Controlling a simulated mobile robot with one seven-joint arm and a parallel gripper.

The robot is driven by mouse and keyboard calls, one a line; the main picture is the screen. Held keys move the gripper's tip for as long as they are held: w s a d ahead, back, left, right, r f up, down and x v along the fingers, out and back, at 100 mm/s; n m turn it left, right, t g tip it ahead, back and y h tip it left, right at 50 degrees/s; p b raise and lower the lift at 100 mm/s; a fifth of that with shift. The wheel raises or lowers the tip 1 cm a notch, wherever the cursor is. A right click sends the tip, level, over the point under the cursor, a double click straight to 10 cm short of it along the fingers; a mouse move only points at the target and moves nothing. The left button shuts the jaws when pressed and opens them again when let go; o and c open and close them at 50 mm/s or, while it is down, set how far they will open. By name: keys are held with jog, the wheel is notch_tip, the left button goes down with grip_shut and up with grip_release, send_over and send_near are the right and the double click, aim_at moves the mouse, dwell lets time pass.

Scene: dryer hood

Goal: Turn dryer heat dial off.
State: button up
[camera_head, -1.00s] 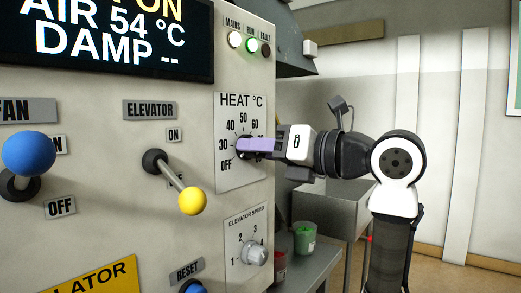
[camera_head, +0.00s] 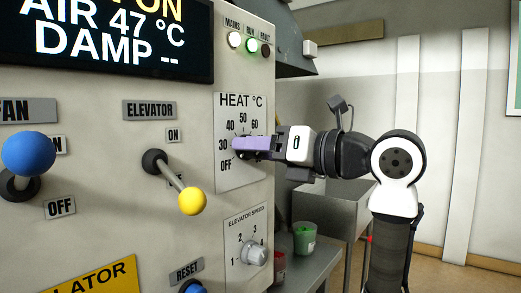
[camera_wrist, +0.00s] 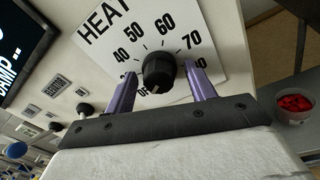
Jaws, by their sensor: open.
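The black heat dial (camera_wrist: 158,72) sits on a white scale plate (camera_wrist: 105,42) marked OFF, 30, 40 and up. My gripper's two purple fingers (camera_wrist: 160,72) are open, one on each side of the dial, in the wrist view. The dial's pale mark points down toward the partly hidden OFF label; I cannot tell whether it lines up exactly. In the head view my gripper (camera_head: 240,147) reaches the HEAT plate (camera_head: 238,180) from the right and hides most of the dial. I cannot tell whether either finger touches it.
The display (camera_head: 110,40) reads AIR 47 °C. An elevator lever with a yellow knob (camera_head: 192,201) sticks out to the left. The elevator speed dial (camera_head: 255,254) is below. A bin with red pieces (camera_wrist: 295,105) stands at the right.

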jog(key=v, duration=1.3)
jog(key=shift+s+d+b, duration=0.25)
jog(key=shift+d+b, duration=0.1)
jog(key=shift+b, duration=0.1)
